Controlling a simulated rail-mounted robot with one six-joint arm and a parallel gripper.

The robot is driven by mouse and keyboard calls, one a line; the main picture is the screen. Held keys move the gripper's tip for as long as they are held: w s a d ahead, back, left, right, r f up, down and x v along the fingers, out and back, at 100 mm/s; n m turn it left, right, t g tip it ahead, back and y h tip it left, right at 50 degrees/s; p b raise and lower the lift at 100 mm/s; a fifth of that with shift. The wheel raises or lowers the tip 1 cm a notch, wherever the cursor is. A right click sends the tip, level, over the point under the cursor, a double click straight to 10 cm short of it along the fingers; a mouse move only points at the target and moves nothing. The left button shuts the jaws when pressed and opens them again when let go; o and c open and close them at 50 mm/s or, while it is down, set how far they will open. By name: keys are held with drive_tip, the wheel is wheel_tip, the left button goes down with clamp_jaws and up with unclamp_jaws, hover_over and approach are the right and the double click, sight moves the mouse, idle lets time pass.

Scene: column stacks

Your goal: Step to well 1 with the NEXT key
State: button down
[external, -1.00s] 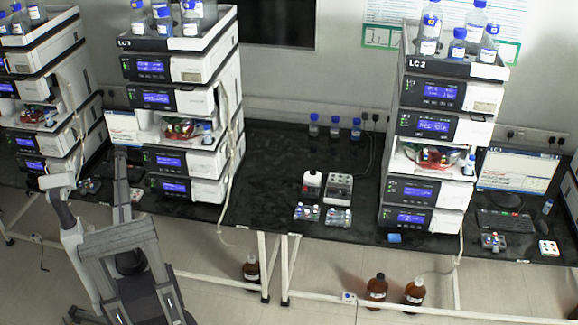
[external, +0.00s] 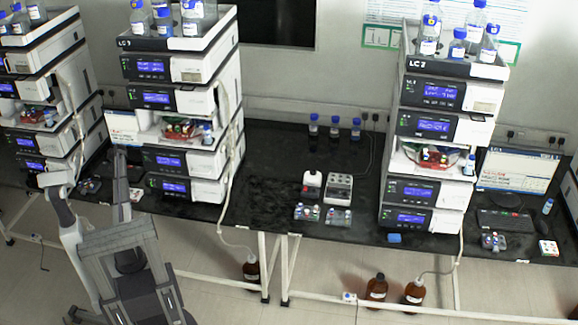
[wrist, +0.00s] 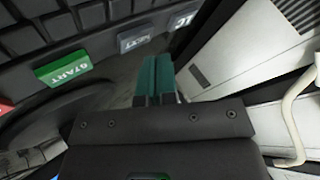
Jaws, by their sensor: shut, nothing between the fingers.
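A dark keyboard (wrist: 70,30) fills the upper left of the wrist view, tilted. It carries a green START key (wrist: 62,69), a grey key (wrist: 135,38) whose partly legible label could be NEXT, another grey key (wrist: 183,19) and the edge of a red key (wrist: 5,108). My gripper (wrist: 155,62) is shut and empty, its teal fingertips just below the grey keys in the picture. I cannot tell whether they touch anything. In the external view my arm reaches to the bench below the left monitor (external: 122,122). The fingertips and the wells are not clear there.
A pale tube (wrist: 292,120) hangs there. The LC 2 stack (external: 435,95) stands farther right. The bench (external: 265,165) between the stacks is partly clear.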

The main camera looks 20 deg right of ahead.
drive_tip(key=shift+r, duration=0.15)
wheel_tip(320, 180, up, 5)
drive_tip(key=p, duration=0.5)
idle(1.8)
drive_tip(key=shift+n+g+h, duration=0.3)
drive_tip(key=shift+g, duration=0.6)
drive_tip(key=s, duration=0.2)
drive_tip(key=s+f, duration=0.2)
drive_tip(key=s, duration=0.1)
drive_tip(key=shift+s, duration=0.35)
drive_tip(key=s+r+g+h+p, duration=0.1)
drive_tip(key=s+r+g+p, duration=0.1)
drive_tip(key=s, duration=1.2)
drive_tip(key=s+r+n+g+h+p, duration=0.1)
drive_tip(key=s+p, duration=0.3)
drive_tip(key=s, duration=1)
drive_tip(key=s+r+n+g+h+p, duration=0.1)
drive_tip(key=s+r+g+h+p, duration=0.1)
drive_tip(key=s, duration=1.2)
drive_tip(key=shift+s+a+r+g+p, duration=0.3)
drive_tip(key=shift+r+g+p, duration=0.2)
drive_tip(key=shift+r+p, duration=0.35)
